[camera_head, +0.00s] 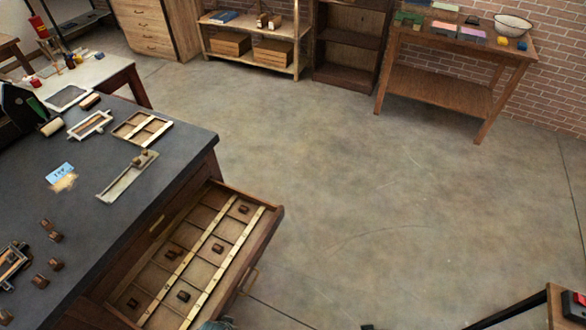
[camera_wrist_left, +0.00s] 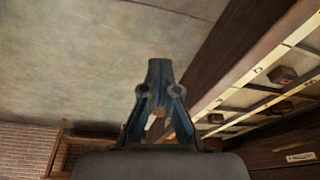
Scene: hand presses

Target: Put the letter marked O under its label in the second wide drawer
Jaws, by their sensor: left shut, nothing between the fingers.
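A wide wooden drawer (camera_head: 276,213) stands open from the dark-topped bench, divided into compartments by pale label strips (camera_head: 214,262). Several small dark brown letter blocks lie in it, such as one (camera_head: 217,248) on the right. More brown blocks (camera_head: 55,265) lie loose on the bench top at left. The marks on the blocks and strips are too small to read, so I cannot tell which is O. My left gripper (camera_wrist_left: 160,68) is shut and empty in the left wrist view, beside the drawer's front board (camera_wrist_left: 225,70). My right gripper is not seen.
The bench top (camera_head: 120,215) also holds a divided tray (camera_head: 142,129), a long metal holder (camera_head: 127,177), a blue card (camera_head: 60,172) and a small press frame (camera_head: 12,265). A wooden table (camera_head: 440,85) and shelves stand at the back. The middle floor is clear.

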